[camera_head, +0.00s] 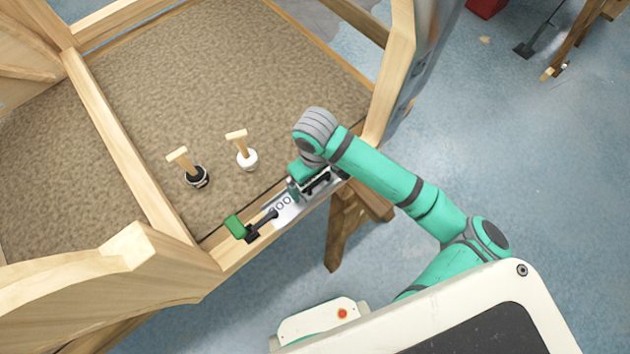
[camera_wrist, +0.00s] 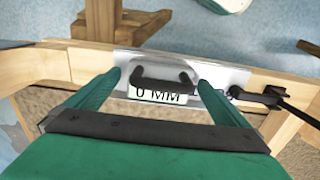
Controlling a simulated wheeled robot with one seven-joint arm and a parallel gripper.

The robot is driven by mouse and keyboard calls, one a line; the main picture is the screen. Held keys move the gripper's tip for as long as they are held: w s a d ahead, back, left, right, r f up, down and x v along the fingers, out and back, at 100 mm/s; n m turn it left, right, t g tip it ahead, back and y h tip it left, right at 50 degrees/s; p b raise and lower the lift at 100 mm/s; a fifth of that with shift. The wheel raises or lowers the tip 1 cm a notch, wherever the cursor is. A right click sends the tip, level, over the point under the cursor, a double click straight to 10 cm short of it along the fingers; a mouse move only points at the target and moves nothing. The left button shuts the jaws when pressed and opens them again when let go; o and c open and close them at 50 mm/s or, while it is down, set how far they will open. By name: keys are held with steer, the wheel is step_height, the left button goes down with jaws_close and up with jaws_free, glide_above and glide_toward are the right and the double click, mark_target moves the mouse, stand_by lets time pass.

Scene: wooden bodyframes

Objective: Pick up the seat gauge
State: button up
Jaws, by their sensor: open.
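The seat gauge is a silver metal plate (camera_head: 284,209) lying along the wooden front rail of the bodyframe. In the wrist view the plate (camera_wrist: 235,76) carries a black bridge handle (camera_wrist: 165,84) and a white label of which "0 MM" is readable. My gripper (camera_head: 306,186) is over the plate. In the wrist view my gripper (camera_wrist: 160,78) is open, with one green finger at each end of the handle. I cannot tell whether the fingers touch it. The gripper and arm hide part of the gauge in the head view.
A green and black clamp (camera_head: 236,227) sits on the rail at the plate's left end. Two brushes in pots, one black (camera_head: 197,178) and one white (camera_head: 246,160), stand on the brown panel (camera_head: 215,70). A wooden trestle (camera_head: 345,225) stands below the rail.

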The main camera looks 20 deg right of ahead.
steer(key=c, duration=1.4)
steer(key=shift+c, duration=0.2)
